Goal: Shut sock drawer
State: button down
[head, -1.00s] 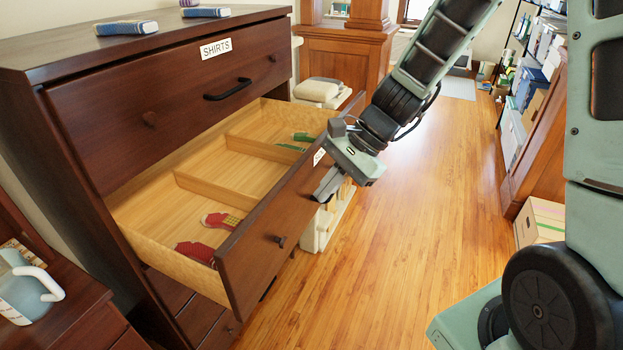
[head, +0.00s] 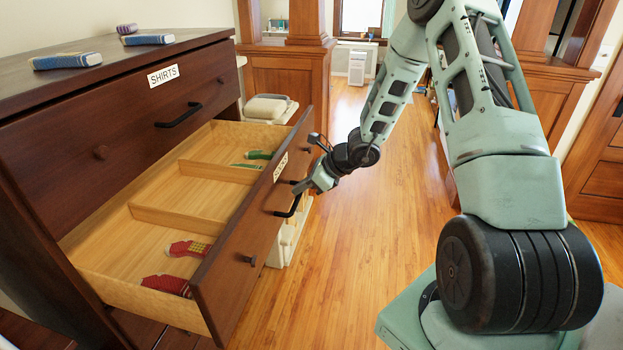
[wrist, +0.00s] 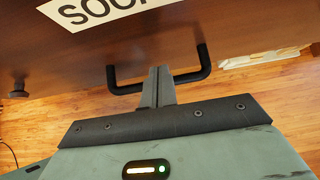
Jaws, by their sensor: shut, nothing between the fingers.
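The sock drawer (head: 245,245) is pulled well out of the dark dresser, below the drawer labelled SHIRTS. Red socks (head: 168,285) and green socks (head: 255,160) lie in its divided compartments. Its front carries a white label, partly readable as SOCKS in the wrist view (wrist: 95,10). My gripper (head: 305,187) is at the outer side of the drawer front, close to the black bar handle (head: 289,207). In the wrist view my closed fingers (wrist: 158,75) overlap the middle of the handle (wrist: 190,75). They hold nothing; I cannot tell whether they touch the handle or the front.
The shirts drawer (head: 120,115) above is shut. Blue folded items (head: 65,60) lie on the dresser top. Folded cloths (head: 266,106) sit on a pale stand beyond the drawer. Wooden floor (head: 355,260) is open to the right of the drawer front.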

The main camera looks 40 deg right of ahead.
jog(key=shift+x, duration=1.45)
